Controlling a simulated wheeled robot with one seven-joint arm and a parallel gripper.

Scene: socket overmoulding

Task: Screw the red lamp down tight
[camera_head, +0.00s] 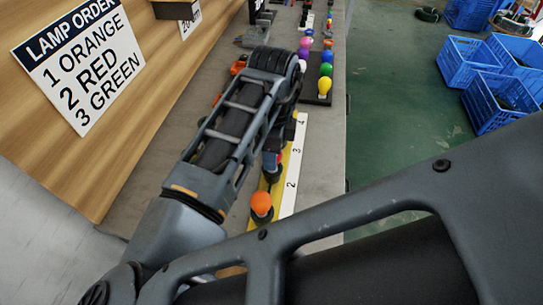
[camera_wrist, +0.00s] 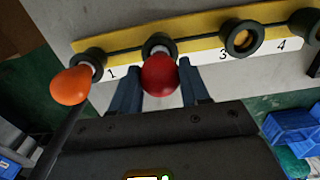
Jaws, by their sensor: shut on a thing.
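The red lamp (camera_wrist: 160,75) is between the fingers of my gripper (camera_wrist: 162,88), which is shut on it. It is lined up with socket 2 (camera_wrist: 158,45) on the yellow strip (camera_wrist: 195,41). A pale part shows between the red bulb and the black socket ring; how deep the lamp sits I cannot tell. In the head view the red lamp is mostly hidden by my arm. The orange lamp (camera_wrist: 70,86) is in socket 1 (camera_wrist: 92,62); it also shows in the head view (camera_head: 261,203).
Socket 3 (camera_wrist: 239,38) and socket 4 (camera_wrist: 304,24) are empty. A lamp order sign (camera_head: 80,60) reads orange, red, green. Coloured lamps, including a yellow one (camera_head: 324,86), stand farther along the bench. Blue crates (camera_head: 501,101) are on the floor at the right.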

